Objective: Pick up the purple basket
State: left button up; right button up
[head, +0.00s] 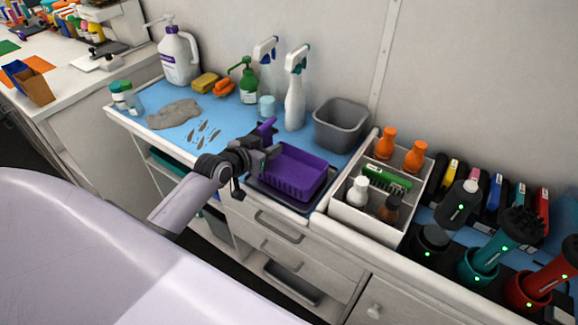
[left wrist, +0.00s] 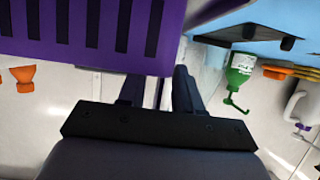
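The purple basket (head: 297,172) is slotted and sits on a dark tray (head: 256,186) at the counter's front edge in the head view. My left gripper (head: 265,156) is at the basket's left end, close to its rim. In the left wrist view, the basket's slotted wall (left wrist: 92,28) fills the upper left and hides part of one finger. The two fingers of the left gripper (left wrist: 160,88) are apart, with a narrow light gap between them. I cannot tell whether they touch the basket. My right gripper is not in view.
A grey bin (head: 341,124) stands behind the basket, and a white divided caddy (head: 362,222) with bottles stands to its right. Spray bottles (head: 295,95) and a green pump bottle (head: 248,84) stand behind the gripper. Small metal tools (head: 203,132) lie to its left.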

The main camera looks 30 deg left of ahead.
pick_arm(q)
jog(key=shift+w+f, duration=0.1)
grip_shut()
dwell(0.3)
notch_tip(320, 180, up, 20)
dwell(0.4)
